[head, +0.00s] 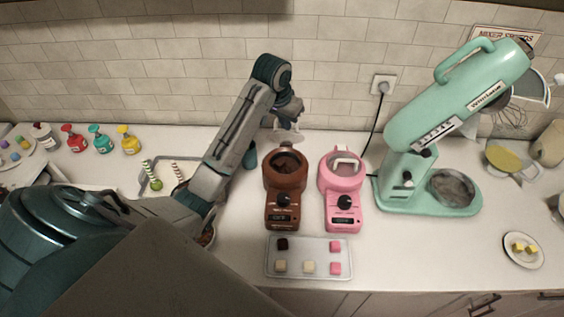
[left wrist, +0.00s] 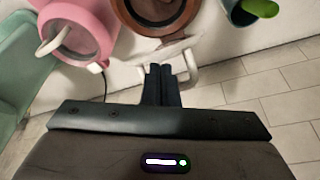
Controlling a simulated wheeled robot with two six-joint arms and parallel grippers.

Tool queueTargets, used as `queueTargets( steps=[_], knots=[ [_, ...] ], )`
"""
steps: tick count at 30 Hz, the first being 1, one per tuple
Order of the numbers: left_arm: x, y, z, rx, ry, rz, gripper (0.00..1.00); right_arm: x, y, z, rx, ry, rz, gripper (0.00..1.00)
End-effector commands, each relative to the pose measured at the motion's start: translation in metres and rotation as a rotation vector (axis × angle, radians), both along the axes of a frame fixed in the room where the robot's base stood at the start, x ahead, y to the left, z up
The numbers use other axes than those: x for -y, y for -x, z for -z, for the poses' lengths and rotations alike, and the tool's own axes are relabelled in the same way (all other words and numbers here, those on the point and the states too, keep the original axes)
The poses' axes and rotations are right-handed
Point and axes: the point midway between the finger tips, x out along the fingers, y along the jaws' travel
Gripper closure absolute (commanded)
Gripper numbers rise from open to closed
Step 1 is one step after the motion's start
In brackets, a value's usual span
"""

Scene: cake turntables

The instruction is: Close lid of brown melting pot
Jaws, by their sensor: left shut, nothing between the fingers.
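The brown melting pot (head: 284,208) stands on the counter, with its round bowl open to view from above. It also shows at the top of the left wrist view (left wrist: 154,27). A white handle (left wrist: 190,68) sticks out at its back, on the wall side, so the lid appears raised; the lid itself is mostly hidden. My left gripper (head: 288,122) is behind the pot, near the wall, pointing down. Its fingers (left wrist: 161,72) are shut and empty beside the white handle; I cannot tell whether they touch it. My right gripper is not in view.
A pink melting pot (head: 344,212) with a white handle stands right of the brown one. A mint mixer (head: 433,180) is further right. A tray (head: 296,269) with small cubes lies in front. A teal cup (head: 250,155) stands left of the pot. The tiled wall is close behind.

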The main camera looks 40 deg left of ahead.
Motion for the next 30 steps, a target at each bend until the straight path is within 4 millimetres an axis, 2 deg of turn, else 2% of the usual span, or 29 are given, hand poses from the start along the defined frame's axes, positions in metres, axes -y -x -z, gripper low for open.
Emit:
queueTargets(
  steps=[7, 30],
  knots=[
    [0.009, 0.016, 0.009, -0.001, 0.0, 0.0, 1.0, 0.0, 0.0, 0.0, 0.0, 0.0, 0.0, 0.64],
    [0.025, 0.041, 0.035, -0.002, 0.0, 0.0, 1.0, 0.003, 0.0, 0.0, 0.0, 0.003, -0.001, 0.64]
  ],
)
